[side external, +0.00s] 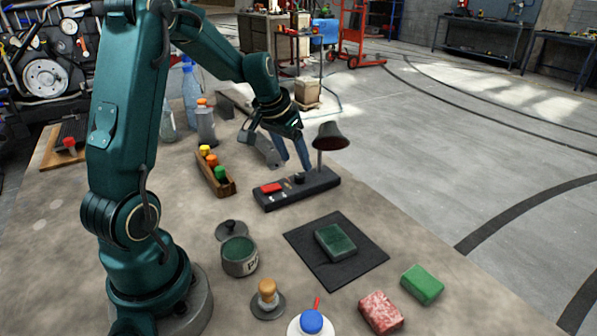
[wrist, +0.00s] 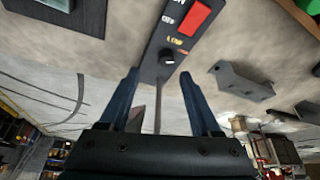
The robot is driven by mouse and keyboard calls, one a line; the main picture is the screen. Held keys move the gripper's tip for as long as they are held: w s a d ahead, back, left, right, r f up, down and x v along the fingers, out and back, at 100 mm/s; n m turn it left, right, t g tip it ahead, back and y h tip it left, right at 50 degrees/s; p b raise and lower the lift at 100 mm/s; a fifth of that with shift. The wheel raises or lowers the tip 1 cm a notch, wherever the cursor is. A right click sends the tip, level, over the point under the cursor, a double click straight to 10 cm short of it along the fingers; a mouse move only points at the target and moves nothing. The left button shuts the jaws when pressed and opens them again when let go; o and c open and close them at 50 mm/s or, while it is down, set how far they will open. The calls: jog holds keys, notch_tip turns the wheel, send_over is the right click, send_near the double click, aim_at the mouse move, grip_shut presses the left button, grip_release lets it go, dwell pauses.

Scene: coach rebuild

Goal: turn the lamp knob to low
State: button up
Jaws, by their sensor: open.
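The lamp base (side external: 325,184) is a long black box on the table with a red switch (side external: 271,188) and a dark round knob (side external: 299,179). The lamp's dark shade (side external: 331,136) stands on a thin post at its right end. In the wrist view the knob (wrist: 168,57) has a small white mark, with tiny lettering around it; its setting is not readable. My gripper (side external: 296,164) is open and empty, pointing down above the base near the knob. In the wrist view the fingertips (wrist: 159,72) are spread, with the knob just beyond them, nearer the right finger.
A grey channel-shaped bracket (wrist: 242,84) lies beside the base. A wooden tray (side external: 215,174) with coloured-capped bottles stands left of it. A black mat (side external: 300,240) with a green block (side external: 335,241) lies in front. The lamp shade and post stand close to my fingers.

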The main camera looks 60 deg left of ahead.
aim_at(299, 175)
jog(key=shift+w+a+f, duration=0.15)
jog(key=shift+a+f, duration=0.45)
jog(key=shift+a, duration=0.05)
jog(key=shift+x, duration=2.4)
grip_shut()
